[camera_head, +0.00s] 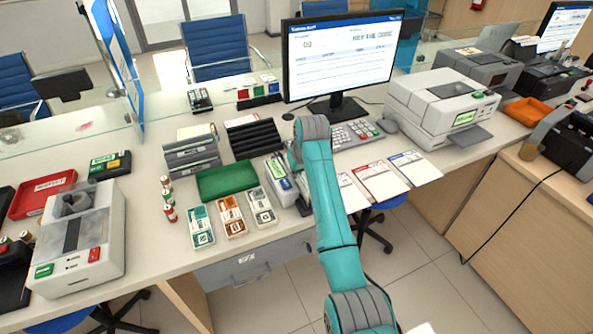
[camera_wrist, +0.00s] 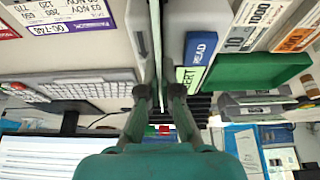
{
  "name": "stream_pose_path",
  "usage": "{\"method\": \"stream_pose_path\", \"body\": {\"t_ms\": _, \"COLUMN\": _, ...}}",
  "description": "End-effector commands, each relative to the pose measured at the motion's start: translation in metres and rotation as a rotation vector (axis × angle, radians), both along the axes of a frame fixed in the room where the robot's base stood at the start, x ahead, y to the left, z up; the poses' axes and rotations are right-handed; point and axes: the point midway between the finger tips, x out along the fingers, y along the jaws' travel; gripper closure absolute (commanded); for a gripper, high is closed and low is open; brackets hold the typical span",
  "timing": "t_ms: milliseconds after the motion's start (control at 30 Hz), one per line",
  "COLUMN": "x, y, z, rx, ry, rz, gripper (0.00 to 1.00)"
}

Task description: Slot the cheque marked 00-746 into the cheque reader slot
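My gripper (camera_wrist: 159,92) shows in the wrist view with its two fingers close together around a thin pale upright sheet (camera_wrist: 159,40), seen nearly edge-on. It looks like a cheque, but its marking cannot be read. In the head view my teal arm hides most of the gripper. The grey cheque reader (camera_head: 277,178) stands on the counter just left of my arm. In the wrist view its body (camera_wrist: 203,20), with a blue label and a green label, is close beside the sheet on the right. Whether the sheet is inside the slot cannot be told.
A purple-banded form (camera_wrist: 65,20) reading 00-746 lies on the counter, and a red-headed form (camera_head: 380,181) lies nearby. A green tray (camera_head: 227,180), banknote stacks (camera_head: 231,216), a keyboard (camera_head: 356,134) and a monitor (camera_head: 340,60) surround the reader. A printer (camera_head: 440,108) stands to the right.

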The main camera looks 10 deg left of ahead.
Motion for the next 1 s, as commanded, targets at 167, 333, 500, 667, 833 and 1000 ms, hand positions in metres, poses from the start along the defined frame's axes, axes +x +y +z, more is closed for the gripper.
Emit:
{"method": "stream_pose_path", "body": {"t_ms": 167, "x": 0.0000, "y": 0.0000, "z": 0.0000, "rx": 0.000, "ry": 0.000, "rz": 0.000, "gripper": 1.00}}
{"method": "stream_pose_path", "body": {"t_ms": 333, "x": 0.0000, "y": 0.0000, "z": 0.0001, "rx": 0.000, "ry": 0.000, "rz": 0.000, "gripper": 0.65}}
{"method": "stream_pose_path", "body": {"t_ms": 500, "x": -0.0001, "y": 0.0002, "z": 0.0001, "rx": 0.000, "ry": 0.000, "rz": 0.000, "gripper": 0.65}}
{"method": "stream_pose_path", "body": {"t_ms": 667, "x": -0.0001, "y": 0.0003, "z": 0.0001, "rx": 0.000, "ry": 0.000, "rz": 0.000, "gripper": 0.65}}
{"method": "stream_pose_path", "body": {"t_ms": 833, "x": -0.0001, "y": 0.0004, "z": 0.0003, "rx": 0.000, "ry": 0.000, "rz": 0.000, "gripper": 0.65}}
{"method": "stream_pose_path", "body": {"t_ms": 1000, "x": 0.0002, "y": 0.0005, "z": 0.0036, "rx": 0.001, "ry": -0.001, "rz": 0.000, "gripper": 0.65}}
